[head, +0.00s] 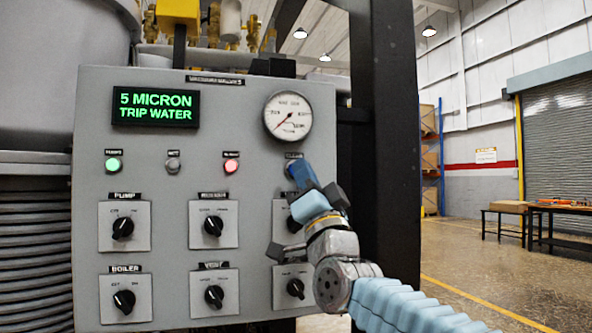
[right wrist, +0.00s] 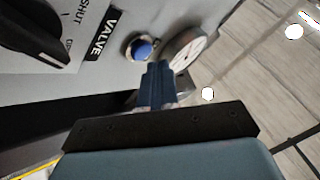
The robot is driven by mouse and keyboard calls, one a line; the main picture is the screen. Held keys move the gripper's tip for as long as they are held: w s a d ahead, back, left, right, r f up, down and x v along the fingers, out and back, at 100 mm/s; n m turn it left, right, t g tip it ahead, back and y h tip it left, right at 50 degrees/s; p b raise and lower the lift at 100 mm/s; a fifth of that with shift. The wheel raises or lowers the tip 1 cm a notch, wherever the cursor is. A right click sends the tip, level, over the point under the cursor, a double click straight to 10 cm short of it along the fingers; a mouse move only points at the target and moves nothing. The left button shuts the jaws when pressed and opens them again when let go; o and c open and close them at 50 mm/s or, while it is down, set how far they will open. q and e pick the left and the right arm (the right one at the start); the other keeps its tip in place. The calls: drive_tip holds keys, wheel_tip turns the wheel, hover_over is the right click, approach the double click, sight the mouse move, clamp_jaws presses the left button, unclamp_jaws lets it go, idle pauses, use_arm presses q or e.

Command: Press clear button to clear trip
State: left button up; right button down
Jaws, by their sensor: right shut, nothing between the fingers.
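The grey control panel (head: 180,160) carries a display (head: 154,108) reading "5 MICRON TRIP WATER" in green. The CLEAR label (head: 294,155) sits below the round gauge (head: 288,115). My right gripper (head: 300,174) is shut and empty, its blue fingers just under that label, mostly hiding the button there in the head view. In the right wrist view a blue button (right wrist: 142,49) with a metal ring shows just beyond the fingertips of the right gripper (right wrist: 157,68). I cannot tell whether they touch it. My left gripper is not in view.
A green lamp (head: 113,165), a grey lamp (head: 173,166) and a red lamp (head: 231,166) sit on the panel. Several black knobs (head: 123,228) are below. A black post (head: 385,140) stands right of the panel. Open floor (head: 490,270) lies to the right.

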drive_tip(key=shift+w+a, duration=0.1)
drive_tip(key=shift+w, duration=0.25)
drive_tip(key=shift+w+a, duration=0.1)
drive_tip(key=shift+w, duration=0.25)
idle(0.6)
drive_tip(key=shift+s, duration=0.1)
drive_tip(key=shift+s+d+b, duration=0.2)
drive_tip(key=shift+s+b, duration=0.4)
drive_tip(key=shift+s, duration=0.05)
